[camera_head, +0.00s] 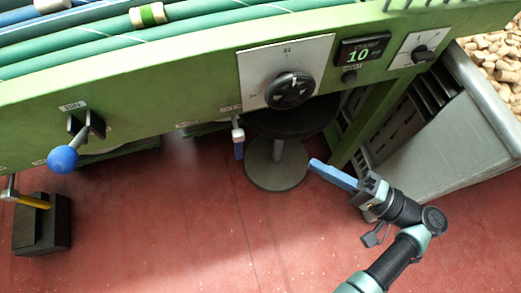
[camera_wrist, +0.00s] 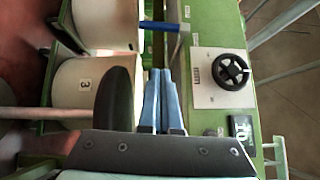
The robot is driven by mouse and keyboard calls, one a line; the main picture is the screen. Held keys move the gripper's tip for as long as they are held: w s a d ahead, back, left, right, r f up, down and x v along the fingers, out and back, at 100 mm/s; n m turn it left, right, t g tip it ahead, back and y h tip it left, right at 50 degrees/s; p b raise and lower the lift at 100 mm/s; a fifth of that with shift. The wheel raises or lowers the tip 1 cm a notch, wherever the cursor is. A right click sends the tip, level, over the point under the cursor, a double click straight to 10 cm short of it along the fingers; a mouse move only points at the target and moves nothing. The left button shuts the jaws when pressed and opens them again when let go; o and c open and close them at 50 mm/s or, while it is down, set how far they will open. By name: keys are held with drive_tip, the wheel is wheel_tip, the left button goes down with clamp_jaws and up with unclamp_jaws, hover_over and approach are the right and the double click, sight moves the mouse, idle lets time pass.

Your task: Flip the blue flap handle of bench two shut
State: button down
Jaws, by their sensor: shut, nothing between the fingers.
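A blue flap handle (camera_head: 239,150) hangs from a pale bracket on the lower edge of the green bench (camera_head: 170,95). In the wrist view the blue handle (camera_wrist: 158,26) sticks out sideways from the bench edge, beyond my fingertips. My gripper (camera_head: 314,164) has blue fingers pressed together and holds nothing. It is below the bench front, right of the handle and apart from it. In the wrist view my gripper (camera_wrist: 160,72) points toward the handle with a gap between them. No bench number is readable near the handle.
A black dial (camera_head: 290,89) and a display (camera_head: 362,51) are on the bench front. A blue ball lever (camera_head: 63,159) juts out left; a yellow handle (camera_head: 33,201) is beyond. A round stool (camera_head: 275,165) stands underneath. A metal bin (camera_head: 440,145) is right.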

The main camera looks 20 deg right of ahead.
drive_tip(key=shift+f, duration=0.65)
drive_tip(key=shift+a, duration=0.1)
drive_tip(key=s+a+b+x, duration=0.1)
drive_tip(key=s+a+x, duration=0.1)
drive_tip(key=x, duration=1)
drive_tip(key=shift+w+a, duration=0.25)
